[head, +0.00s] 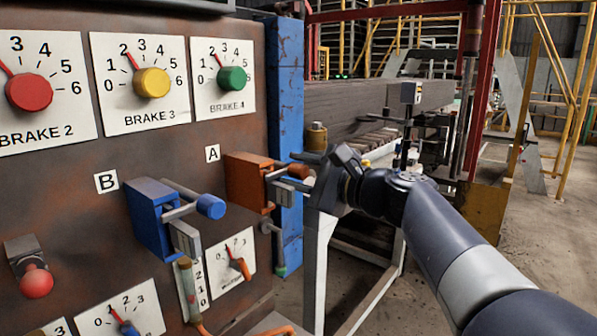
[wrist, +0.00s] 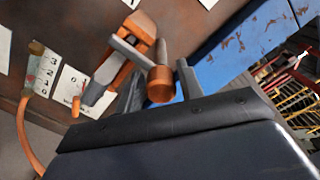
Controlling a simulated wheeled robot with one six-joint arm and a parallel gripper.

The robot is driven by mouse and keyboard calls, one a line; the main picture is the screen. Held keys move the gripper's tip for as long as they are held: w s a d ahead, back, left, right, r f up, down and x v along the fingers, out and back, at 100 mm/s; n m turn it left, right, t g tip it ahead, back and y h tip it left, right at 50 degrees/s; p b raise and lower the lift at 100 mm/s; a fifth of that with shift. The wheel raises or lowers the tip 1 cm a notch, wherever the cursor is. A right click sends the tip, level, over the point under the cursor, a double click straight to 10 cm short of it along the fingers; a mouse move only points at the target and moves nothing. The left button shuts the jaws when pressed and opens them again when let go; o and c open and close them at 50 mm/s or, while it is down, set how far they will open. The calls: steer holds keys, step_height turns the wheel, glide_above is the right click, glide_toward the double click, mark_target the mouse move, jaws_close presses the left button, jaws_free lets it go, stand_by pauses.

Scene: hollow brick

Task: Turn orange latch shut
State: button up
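The orange latch (head: 248,183) is mounted on the brown panel beside the label A. Its grey handle points out from the panel and ends in an orange knob (head: 299,171). My gripper (head: 301,169) is at that knob, reaching in from the right. In the wrist view the orange knob (wrist: 160,86) lies between the two grey fingers of my gripper (wrist: 159,74), one on each side. Narrow gaps seem to show beside the knob, so the fingers look open around it. The latch body (wrist: 138,38) shows beyond; my gripper's dark housing hides the lower part.
A blue latch (head: 152,220) labelled B stands to the left, its handle sticking out. Brake dials, including the green knob (head: 232,79), are above. A blue post (head: 285,100) stands just behind the orange latch. Small lower dials (head: 232,265) sit below.

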steer(key=v, duration=1.1)
steer(key=shift+a, duration=0.1)
steer(key=x, duration=1.1)
